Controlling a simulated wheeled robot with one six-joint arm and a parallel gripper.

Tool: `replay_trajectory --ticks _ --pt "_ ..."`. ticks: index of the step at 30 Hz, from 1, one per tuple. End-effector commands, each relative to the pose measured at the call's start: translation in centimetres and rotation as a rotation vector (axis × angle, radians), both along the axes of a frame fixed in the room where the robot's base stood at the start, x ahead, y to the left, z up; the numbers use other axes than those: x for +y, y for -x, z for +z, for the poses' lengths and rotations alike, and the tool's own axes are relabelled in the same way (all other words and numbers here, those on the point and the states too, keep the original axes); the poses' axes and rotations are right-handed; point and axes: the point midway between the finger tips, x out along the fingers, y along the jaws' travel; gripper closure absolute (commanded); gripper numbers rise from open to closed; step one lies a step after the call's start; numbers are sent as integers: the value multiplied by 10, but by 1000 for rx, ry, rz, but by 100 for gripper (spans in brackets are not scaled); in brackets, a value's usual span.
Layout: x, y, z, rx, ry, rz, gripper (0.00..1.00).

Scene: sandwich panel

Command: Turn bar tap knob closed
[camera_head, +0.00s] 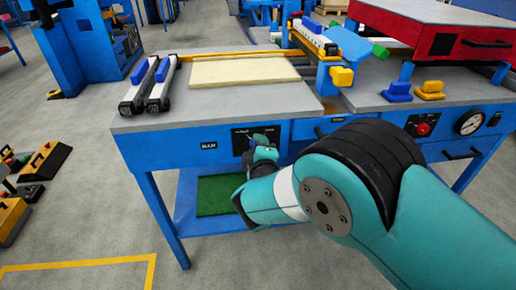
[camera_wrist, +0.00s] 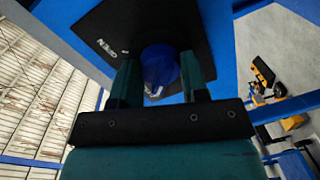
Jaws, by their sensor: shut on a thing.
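The bar tap knob (camera_wrist: 158,72) is blue and sits on a black plate (camera_wrist: 187,27) with the word OPEN on it, in the wrist view. My gripper (camera_wrist: 158,82) has its two fingers on either side of the knob and is shut on it. In the head view the black plate (camera_head: 240,142) is on the blue front of the workbench. My gripper (camera_head: 262,142) reaches the plate there, and my arm hides the knob. The knob's turn angle cannot be told.
The workbench (camera_head: 215,113) carries a pale panel (camera_head: 243,72), two black-and-white bars (camera_head: 150,85) and a yellow-blue guide (camera_head: 318,42). A red switch (camera_head: 422,128) and a round gauge (camera_head: 469,122) are on the front at right.

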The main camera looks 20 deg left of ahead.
Motion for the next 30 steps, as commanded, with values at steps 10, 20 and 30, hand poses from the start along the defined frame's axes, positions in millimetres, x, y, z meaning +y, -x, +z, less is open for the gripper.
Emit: replay_trajectory --ticks 10,20,30 --pt "0 0 -1 -2 5 0 83" --pt "0 0 0 -2 3 0 34" --pt "-15 28 2 0 6 5 34"
